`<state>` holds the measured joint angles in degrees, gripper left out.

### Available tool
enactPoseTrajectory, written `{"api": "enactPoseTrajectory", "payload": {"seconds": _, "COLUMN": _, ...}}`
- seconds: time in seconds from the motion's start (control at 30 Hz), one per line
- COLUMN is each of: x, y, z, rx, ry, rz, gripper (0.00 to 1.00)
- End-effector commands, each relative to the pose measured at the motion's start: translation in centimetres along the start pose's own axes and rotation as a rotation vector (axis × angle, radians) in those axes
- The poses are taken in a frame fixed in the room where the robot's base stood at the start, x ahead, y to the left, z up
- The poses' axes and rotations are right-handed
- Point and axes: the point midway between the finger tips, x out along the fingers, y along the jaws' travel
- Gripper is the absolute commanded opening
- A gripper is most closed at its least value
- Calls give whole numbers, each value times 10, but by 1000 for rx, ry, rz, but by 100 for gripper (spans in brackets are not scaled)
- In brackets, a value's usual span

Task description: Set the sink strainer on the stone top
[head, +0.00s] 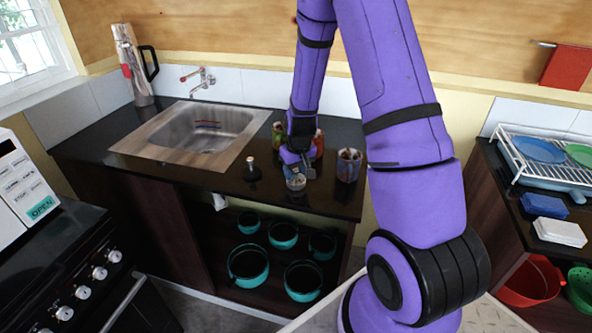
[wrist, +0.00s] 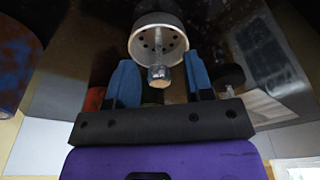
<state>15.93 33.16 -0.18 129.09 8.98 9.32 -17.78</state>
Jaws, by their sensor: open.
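The sink strainer (head: 295,181) is a small pale metal cup near the front edge of the dark stone top (head: 225,185). In the wrist view the strainer (wrist: 158,42) shows its perforated face and a short metal knob. My gripper (head: 297,164) is right above and behind it in the head view. In the wrist view my gripper (wrist: 160,66) has its two blue fingers apart, one on each side of the knob, with no clear contact. Whether the strainer rests fully on the stone is partly hidden by the gripper.
A patterned cup (head: 348,165) stands right of my gripper; other cups (head: 279,134) are behind it. A small dark item with a pale top (head: 251,168) stands to the left. The steel sink (head: 200,130) is farther left. Teal pots (head: 248,264) sit on the shelf below.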

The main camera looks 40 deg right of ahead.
Motion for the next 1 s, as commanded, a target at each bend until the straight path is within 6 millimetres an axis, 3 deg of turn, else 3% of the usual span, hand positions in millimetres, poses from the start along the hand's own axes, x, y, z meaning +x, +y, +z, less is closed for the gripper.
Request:
{"api": "enactPoseTrajectory", "payload": {"seconds": 0.27, "x": -24, "y": 0, "z": -1, "rx": -1, "ry": 3, "rz": 1, "gripper": 47}}
{"api": "enactPoseTrajectory", "payload": {"seconds": 0.7, "x": -98, "y": 0, "z": -1, "rx": 0, "ry": 4, "rz": 1, "gripper": 47}}
{"api": "enactPoseTrajectory", "payload": {"seconds": 1.0, "x": -123, "y": -1, "z": 0, "rx": -1, "ry": 2, "rz": 0, "gripper": 47}}
